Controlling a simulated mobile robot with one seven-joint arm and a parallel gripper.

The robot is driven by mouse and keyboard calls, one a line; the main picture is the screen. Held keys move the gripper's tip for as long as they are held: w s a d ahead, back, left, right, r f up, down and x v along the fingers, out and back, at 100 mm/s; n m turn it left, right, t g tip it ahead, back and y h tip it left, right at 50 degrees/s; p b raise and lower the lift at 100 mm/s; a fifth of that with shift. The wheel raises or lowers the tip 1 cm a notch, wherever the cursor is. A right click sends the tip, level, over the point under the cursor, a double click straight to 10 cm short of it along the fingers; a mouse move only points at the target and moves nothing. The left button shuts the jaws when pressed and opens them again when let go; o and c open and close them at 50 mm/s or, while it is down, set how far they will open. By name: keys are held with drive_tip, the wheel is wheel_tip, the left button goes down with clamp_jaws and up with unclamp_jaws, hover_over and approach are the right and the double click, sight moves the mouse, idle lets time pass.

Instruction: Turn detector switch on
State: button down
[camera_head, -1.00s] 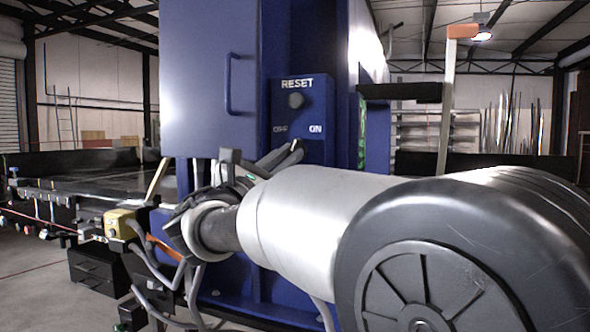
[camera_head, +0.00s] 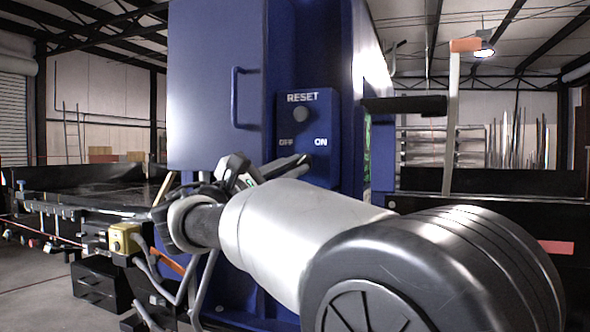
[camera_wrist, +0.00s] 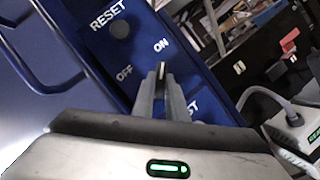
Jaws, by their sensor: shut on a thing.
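The blue detector panel (camera_head: 318,112) carries a round RESET button, with OFF and ON labels below it. It also fills the middle of the wrist view (camera_wrist: 100,60). My gripper (camera_head: 296,166) reaches the panel just below these labels. In the wrist view my gripper's fingers (camera_wrist: 161,75) are closed together on the detector switch (camera_wrist: 161,70), of which only a thin part shows between the tips. The fingertips lie below ON and to the right of OFF. The fingers hide most of the switch, so I cannot tell its exact setting. Another label ending in "ST" is partly covered.
The blue cabinet has a handle (camera_head: 236,98) left of the panel. A dark conveyor (camera_head: 90,178) runs out to the left, with a yellow box (camera_head: 124,238) at its side. A black bar (camera_head: 405,105) juts out right of the cabinet.

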drive_tip(key=c, duration=1.8)
unclamp_jaws()
drive_tip(key=shift+o, duration=0.2)
drive_tip(key=shift+a, duration=0.1)
drive_tip(key=v, duration=1.7)
drive_tip(key=shift+s, duration=0.2)
drive_tip(key=shift+f, duration=0.1)
